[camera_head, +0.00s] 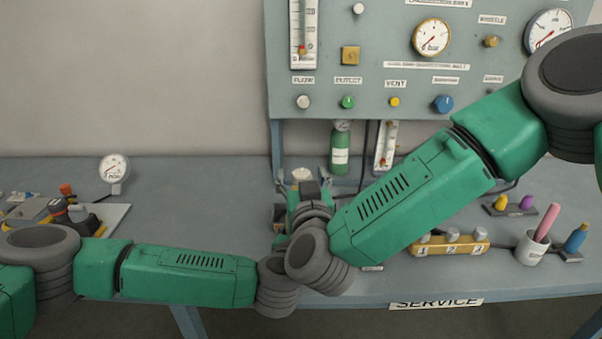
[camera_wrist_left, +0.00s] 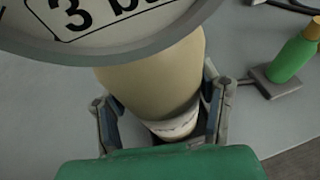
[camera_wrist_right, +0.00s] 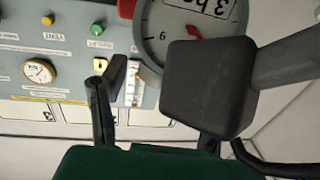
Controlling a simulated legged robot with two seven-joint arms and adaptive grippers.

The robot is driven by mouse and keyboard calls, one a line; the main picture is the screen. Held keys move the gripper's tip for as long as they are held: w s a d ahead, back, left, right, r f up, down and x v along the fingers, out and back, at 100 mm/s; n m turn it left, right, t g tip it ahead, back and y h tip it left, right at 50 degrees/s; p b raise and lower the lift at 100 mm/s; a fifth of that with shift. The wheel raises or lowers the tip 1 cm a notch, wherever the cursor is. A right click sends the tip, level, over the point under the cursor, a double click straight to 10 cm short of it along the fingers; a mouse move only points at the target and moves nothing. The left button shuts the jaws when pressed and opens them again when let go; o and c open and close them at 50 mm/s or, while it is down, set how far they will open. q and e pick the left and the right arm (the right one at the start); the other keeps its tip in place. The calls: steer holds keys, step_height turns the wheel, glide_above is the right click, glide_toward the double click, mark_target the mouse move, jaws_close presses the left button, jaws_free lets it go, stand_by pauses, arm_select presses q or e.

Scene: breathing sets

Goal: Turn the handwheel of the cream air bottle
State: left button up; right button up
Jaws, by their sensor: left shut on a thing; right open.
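The cream air bottle (camera_wrist_left: 155,80) stands in the left wrist view, its top covered by a round gauge marked 3 bar (camera_wrist_left: 115,30). My left gripper (camera_wrist_left: 162,108) is shut around the bottle's body, one finger on each side. In the head view my arms hide most of the bottle. In the head view the right gripper (camera_head: 308,192) is over the bench behind my crossed forearms.
A grey panel (camera_head: 385,45) with gauges and knobs stands behind the bench (camera_head: 200,190). A green bottle (camera_head: 340,150) stands at the panel's foot, and another one (camera_wrist_left: 293,52) is right of the left gripper. A yellow block (camera_head: 448,245) and a pen cup (camera_head: 530,248) are at right.

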steer(key=s+d, duration=0.1)
steer(key=s, duration=0.9)
steer(key=shift+s, duration=0.2)
